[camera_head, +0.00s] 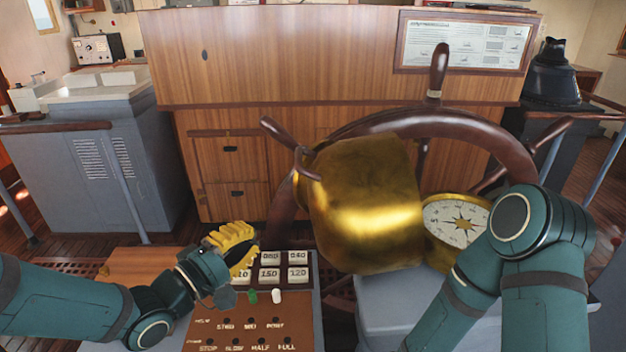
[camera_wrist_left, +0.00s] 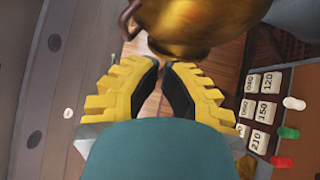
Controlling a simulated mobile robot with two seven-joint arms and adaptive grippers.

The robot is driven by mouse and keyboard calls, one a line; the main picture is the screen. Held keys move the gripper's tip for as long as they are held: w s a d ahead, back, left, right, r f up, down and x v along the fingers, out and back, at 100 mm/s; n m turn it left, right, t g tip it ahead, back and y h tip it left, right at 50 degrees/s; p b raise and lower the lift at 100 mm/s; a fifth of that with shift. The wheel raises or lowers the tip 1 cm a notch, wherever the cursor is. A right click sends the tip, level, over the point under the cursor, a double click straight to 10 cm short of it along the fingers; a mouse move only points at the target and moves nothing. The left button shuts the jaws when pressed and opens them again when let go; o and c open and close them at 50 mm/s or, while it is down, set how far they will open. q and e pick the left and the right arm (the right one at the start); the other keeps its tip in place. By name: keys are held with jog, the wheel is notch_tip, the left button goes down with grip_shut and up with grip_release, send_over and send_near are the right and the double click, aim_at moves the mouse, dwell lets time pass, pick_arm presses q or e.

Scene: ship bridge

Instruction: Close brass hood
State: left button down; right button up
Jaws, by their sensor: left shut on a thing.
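The brass hood (camera_head: 365,205) is tilted over to the left of the compass (camera_head: 457,218), and much of the compass dial shows. The hood also shows at the top of the left wrist view (camera_wrist_left: 200,22). My left gripper (camera_head: 243,240) is to the left of and below the hood, apart from it in the head view. Its yellow fingers (camera_wrist_left: 166,66) are closed to a narrow gap, and what they grip cannot be made out. My right arm covers part of the compass stand, and its gripper does not show.
A wooden ship's wheel (camera_head: 455,125) stands behind the hood. Numbered blocks (camera_head: 270,273) and small pegs (camera_head: 277,296) are on a console just right of the left gripper. A wooden cabinet (camera_head: 250,60) stands behind the wheel.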

aim_at(348, 200)
pick_arm(q)
jog(key=shift+h, duration=0.4)
jog(key=shift+w+d+r, duration=0.75)
jog(key=shift+w+d, duration=0.35)
jog(key=shift+d, duration=0.8)
jog(key=shift+w+d+r, duration=0.7)
jog(key=shift+w+d, duration=0.45)
jog(key=shift+d, duration=0.7)
jog(key=shift+w+d+r, duration=0.75)
jog(key=shift+w+d, duration=0.35)
jog(key=shift+d, duration=0.8)
pick_arm(e)
jog(key=shift+w+d, duration=0.15)
jog(key=shift+w, duration=0.25)
pick_arm(q)
jog(key=shift+d+r, duration=0.1)
pick_arm(e)
jog(key=shift+r, duration=0.1)
